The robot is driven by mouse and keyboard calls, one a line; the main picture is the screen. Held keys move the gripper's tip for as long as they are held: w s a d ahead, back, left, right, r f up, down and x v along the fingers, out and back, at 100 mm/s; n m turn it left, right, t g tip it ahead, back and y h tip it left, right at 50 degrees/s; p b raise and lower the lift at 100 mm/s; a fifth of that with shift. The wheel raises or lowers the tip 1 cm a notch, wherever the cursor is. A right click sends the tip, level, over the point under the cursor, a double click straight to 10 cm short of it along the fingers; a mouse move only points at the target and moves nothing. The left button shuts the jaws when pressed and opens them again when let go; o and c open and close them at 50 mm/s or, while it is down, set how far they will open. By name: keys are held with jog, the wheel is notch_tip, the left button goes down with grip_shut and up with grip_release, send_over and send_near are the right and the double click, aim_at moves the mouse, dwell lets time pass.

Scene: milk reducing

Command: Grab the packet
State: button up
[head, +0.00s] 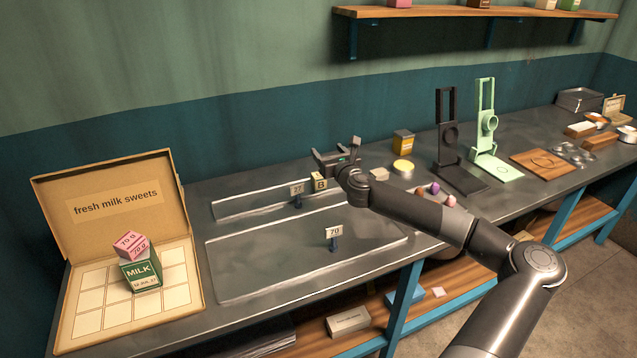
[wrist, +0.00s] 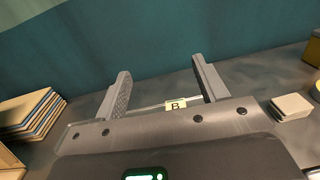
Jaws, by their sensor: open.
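A green-and-white MILK packet (head: 141,274) with a pink "70 g" gabled top (head: 131,244) stands in the open "fresh milk sweets" box at the left in the head view. A small orange-yellow packet (head: 403,142) stands at the back of the bench, right of my gripper. Part of a yellow thing, likely this one, shows at the right edge of the wrist view (wrist: 313,51). I cannot tell which packet the task names. My gripper (head: 338,152) is open and empty above the bench's back part. Both fingers (wrist: 160,82) show in the wrist view.
The sweets box (head: 118,200) has an upright lid. Two flat trays with number tags (head: 334,233) and a "B" tag (head: 319,181) lie mid-bench. A beige block (wrist: 291,106) is right of my gripper. Black (head: 447,140) and green (head: 488,125) stands rise farther right.

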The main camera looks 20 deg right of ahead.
send_near(321, 180)
jog(key=w, duration=0.4)
jog(key=shift+d+f, duration=0.1)
jog(key=shift+d, duration=0.05)
jog(key=shift+w, duration=0.6)
jog(key=shift+w+d, duration=0.15)
jog(key=shift+w, duration=3.1)
jog(key=shift+c, duration=0.3)
jog(key=c, duration=1)
